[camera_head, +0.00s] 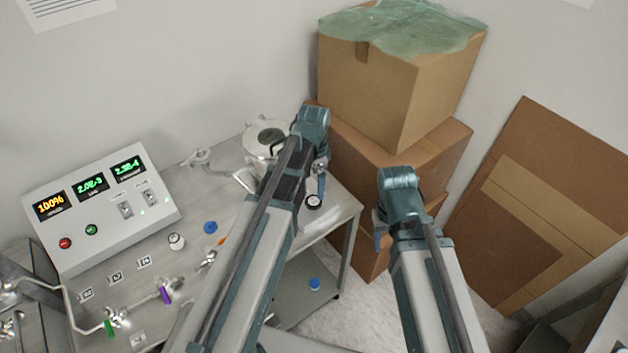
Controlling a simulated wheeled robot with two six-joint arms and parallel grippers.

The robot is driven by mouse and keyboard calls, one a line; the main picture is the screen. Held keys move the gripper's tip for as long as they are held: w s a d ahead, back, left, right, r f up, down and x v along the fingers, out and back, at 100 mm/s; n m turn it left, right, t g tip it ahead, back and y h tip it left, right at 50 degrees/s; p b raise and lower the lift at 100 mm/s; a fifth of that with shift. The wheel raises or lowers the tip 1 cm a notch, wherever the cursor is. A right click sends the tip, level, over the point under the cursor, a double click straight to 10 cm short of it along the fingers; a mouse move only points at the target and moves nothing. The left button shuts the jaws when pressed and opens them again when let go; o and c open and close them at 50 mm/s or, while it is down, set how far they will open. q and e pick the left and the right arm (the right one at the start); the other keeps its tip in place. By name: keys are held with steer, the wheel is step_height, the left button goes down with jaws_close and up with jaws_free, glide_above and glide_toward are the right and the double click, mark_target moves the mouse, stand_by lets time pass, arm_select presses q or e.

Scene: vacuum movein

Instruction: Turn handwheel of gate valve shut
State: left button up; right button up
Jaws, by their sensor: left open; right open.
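A small blue round knob (210,227) lies or stands on the bench top, left of my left arm. It may be a handwheel, but I cannot tell. A metal fitting with an orange lever (222,241) is just below it, partly behind my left arm. My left gripper (319,178) points down over the right end of the bench, near a small black-faced gauge (313,202). My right gripper (379,228) hangs right of the bench, in front of the boxes. Both are open, with nothing seen in them. No handwheel is clearly identifiable; my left arm hides part of the bench.
The metal bench (338,212) holds a control box (100,210) with lit displays, a round chamber (266,137), and valves with purple (165,295) and green (109,328) handles. Stacked cardboard boxes (380,90) stand close at the right. A blue cap (314,284) is on the lower shelf.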

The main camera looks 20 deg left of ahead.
arm_select(q)
step_height(320, 180, up, 6)
steer(key=p, duration=0.4)
steer(key=shift+f, duration=0.2)
steer(key=s+d+f+n+y+b, duration=0.1)
steer(key=s+d+f+n+b, duration=0.5)
steer(key=s+d+f+b, duration=0.4)
steer(key=s+f+b, duration=0.1)
steer(key=s+f, duration=0.1)
steer(key=s, duration=0.2)
steer(key=shift+s+d+b, duration=0.15)
steer(key=shift+d+b, duration=0.1)
steer(key=shift+b, duration=0.1)
steer(key=shift+c, duration=0.2)
